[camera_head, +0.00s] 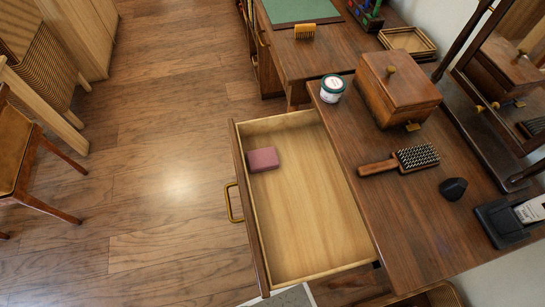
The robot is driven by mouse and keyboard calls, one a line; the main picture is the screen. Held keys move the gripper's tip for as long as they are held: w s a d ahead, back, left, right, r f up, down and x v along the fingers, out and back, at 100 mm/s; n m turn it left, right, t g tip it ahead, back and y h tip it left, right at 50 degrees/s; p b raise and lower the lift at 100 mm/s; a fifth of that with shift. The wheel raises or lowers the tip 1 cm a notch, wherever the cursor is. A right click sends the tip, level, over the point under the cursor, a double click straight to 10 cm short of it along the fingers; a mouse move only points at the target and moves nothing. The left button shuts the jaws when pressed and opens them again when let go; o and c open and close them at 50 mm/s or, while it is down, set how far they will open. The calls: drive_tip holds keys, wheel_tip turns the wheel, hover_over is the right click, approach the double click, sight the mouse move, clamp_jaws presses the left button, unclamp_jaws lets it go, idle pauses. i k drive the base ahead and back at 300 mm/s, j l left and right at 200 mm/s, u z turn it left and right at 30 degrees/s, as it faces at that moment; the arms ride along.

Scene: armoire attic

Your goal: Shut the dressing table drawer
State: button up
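The dressing table (345,150) stands at the right, with a dark wood top. Its drawer (315,215) is pulled well out to the left, showing a pale wooden bottom. A brass handle (232,203) is on the outside of the drawer front (250,210). A small dusty-pink block (263,160) lies inside the drawer near its front. My gripper is not in this view.
On the tabletop are a lidded wooden box (397,92), a jar (332,88), a hairbrush (402,160), a dark lump (453,189) and a mirror (500,85). A chair (28,160) stands at the left. The wooden floor (165,180) left of the drawer is clear.

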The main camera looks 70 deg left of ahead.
sight(310, 226)
drive_tip(key=u, duration=0.45)
drive_tip(key=j+u, duration=0.1)
drive_tip(key=u, duration=0.8)
drive_tip(key=j+u, duration=0.1)
drive_tip(key=u, duration=0.75)
drive_tip(key=k+j+z, duration=0.1)
drive_tip(key=k+j, duration=0.1)
drive_tip(key=j, duration=0.1)
